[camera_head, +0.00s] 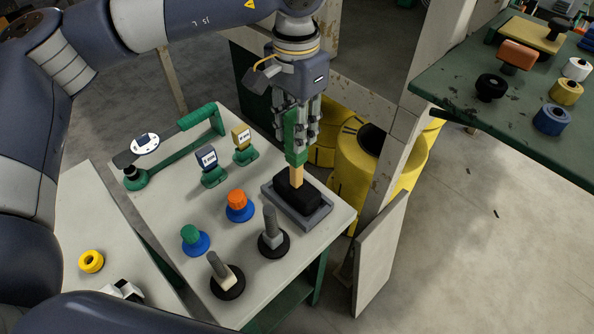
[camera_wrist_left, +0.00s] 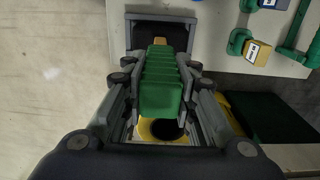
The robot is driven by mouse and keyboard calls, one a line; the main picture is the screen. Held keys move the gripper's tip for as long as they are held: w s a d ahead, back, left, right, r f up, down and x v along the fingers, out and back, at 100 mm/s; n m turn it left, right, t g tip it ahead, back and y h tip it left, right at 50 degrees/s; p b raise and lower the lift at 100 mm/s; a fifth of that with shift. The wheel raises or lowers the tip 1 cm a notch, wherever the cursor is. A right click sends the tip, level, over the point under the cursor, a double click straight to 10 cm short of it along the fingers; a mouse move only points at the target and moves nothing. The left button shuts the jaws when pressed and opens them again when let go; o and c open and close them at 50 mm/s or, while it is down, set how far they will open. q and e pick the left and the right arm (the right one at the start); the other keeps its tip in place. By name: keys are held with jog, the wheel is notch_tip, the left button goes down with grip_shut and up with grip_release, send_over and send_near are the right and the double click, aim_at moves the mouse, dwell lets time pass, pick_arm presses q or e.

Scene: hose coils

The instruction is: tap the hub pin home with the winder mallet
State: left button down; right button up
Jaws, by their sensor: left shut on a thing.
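My left gripper (camera_head: 297,135) points down and is shut on the green handle (camera_head: 291,140) of the mallet. Its short wooden shaft (camera_head: 297,175) leads down to a black block-shaped head (camera_head: 296,192), which sits in or just over a grey tray (camera_head: 313,219); I cannot tell if it touches. In the left wrist view the green handle (camera_wrist_left: 161,88) lies between the fingers, with the black head (camera_wrist_left: 165,36) beyond. Two black discs carry grey uprights, one (camera_head: 271,230) near the tray, one (camera_head: 222,273) nearer me; which is the hub pin is unclear. My right gripper is not in view.
Two labelled tags (camera_head: 208,160) and a green-handled frame (camera_head: 175,140) are behind. Yellow drums (camera_head: 352,170) stand beyond the bench. A green table (camera_head: 460,85) holds spools at right.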

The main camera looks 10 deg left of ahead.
pick_arm(q)
jog(key=shift+r, duration=0.7)
jog(key=shift+r+p, duration=1.7)
jog(key=shift+r, duration=0.9)
jog(key=shift+r+p, duration=0.45)
jog(key=shift+r, duration=0.35)
